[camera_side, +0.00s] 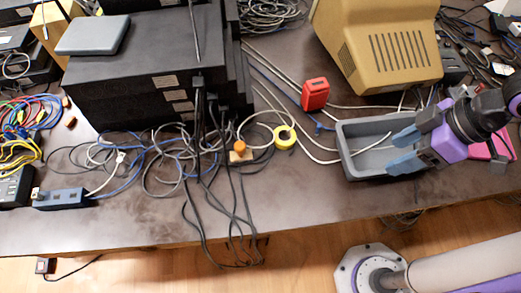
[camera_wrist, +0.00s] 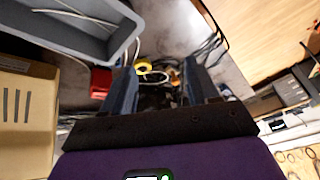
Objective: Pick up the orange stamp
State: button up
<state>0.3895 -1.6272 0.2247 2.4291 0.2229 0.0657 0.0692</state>
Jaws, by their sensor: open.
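The orange stamp (camera_side: 240,148) stands on the dark table among cables in the side view, with an orange knob above a tan base. It sits just left of a yellow tape roll (camera_side: 284,137). My gripper (camera_side: 397,150) is open and empty, well to the right of the stamp, and overlaps the grey tray in the side view. In the wrist view, the two blue-grey fingers (camera_wrist: 160,78) stand apart, with the yellow tape roll (camera_wrist: 143,67) visible between them. I cannot make out the stamp clearly there.
The grey tray (camera_side: 345,150) holds a white cable. A red box (camera_side: 315,94) stands behind it, near a beige monitor (camera_side: 385,45). Black network units (camera_side: 130,95) stand at the left. Cables surround the stamp; the table front between stamp and tray (camera_side: 310,190) is mostly clear.

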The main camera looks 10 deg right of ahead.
jog(key=w+a+f+m+t+y, duration=0.1)
jog(key=w+a+f+t+y, duration=0.15)
jog(key=a+f, duration=0.6)
jog(key=t+y, duration=0.3)
jog(key=t, duration=0.2)
send_near(242, 147)
jog(key=x, duration=0.3)
jog(key=f+x, duration=0.1)
jog(key=x, duration=0.1)
jog(key=shift+w, duration=0.25)
jog(key=shift+r+x, duration=0.2)
jog(key=shift+x, duration=2.45)
jog(key=shift+a, duration=0.15)
jog(key=c, duration=1)
jog(key=shift+r, duration=0.2)
